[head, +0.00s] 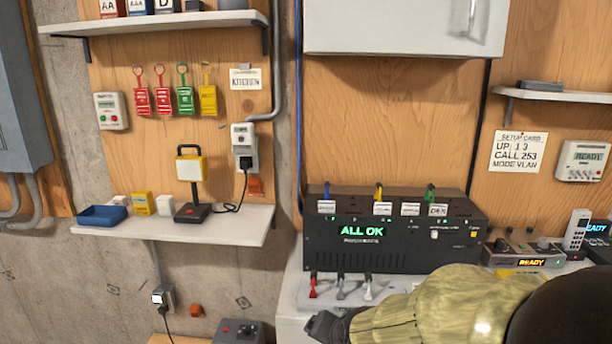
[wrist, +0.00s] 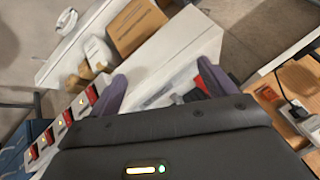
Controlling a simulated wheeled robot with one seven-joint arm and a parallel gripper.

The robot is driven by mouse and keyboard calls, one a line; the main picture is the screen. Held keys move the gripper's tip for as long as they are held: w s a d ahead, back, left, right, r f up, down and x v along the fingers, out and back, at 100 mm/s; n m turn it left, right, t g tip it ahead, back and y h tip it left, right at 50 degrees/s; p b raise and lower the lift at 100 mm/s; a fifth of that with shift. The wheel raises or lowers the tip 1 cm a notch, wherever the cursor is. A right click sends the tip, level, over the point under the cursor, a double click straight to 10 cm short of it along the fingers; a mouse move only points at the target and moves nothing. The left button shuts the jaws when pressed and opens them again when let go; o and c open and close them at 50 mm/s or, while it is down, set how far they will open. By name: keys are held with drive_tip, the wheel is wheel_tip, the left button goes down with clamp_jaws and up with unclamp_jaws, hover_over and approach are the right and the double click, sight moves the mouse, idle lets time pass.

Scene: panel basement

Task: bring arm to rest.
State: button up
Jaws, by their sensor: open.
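My arm reaches in from the lower right of the head view, over the front of the white counter (head: 290,295). My gripper (head: 325,325) is at the bottom edge there, in front of the black panel box (head: 410,256), whose green display reads ALL OK. In the wrist view the two purple fingers of my gripper (wrist: 160,88) are apart, with nothing visible between them but the scene beyond. The wrist view looks down past a white surface (wrist: 150,70) toward the floor.
A white shelf (head: 235,226) on the left holds a blue tray (head: 101,216) and a lamp (head: 190,180). A console (head: 520,250) and a handset (head: 576,232) stand to the right. The wrist view shows a cardboard box (wrist: 137,27).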

drive_tip(key=s+d+f+n+g+h, duration=0.2)
drive_tip(key=s+d+f+n+g, duration=0.35)
drive_tip(key=s+d, duration=0.5)
wheel_tip(320, 180, up, 12)
drive_tip(key=p, duration=1.2)
drive_tip(key=shift+a, duration=0.3)
drive_tip(key=shift+w+f+m+t, duration=0.1)
drive_tip(key=shift+f+m+t, duration=0.05)
drive_tip(key=shift+m+t, duration=0.1)
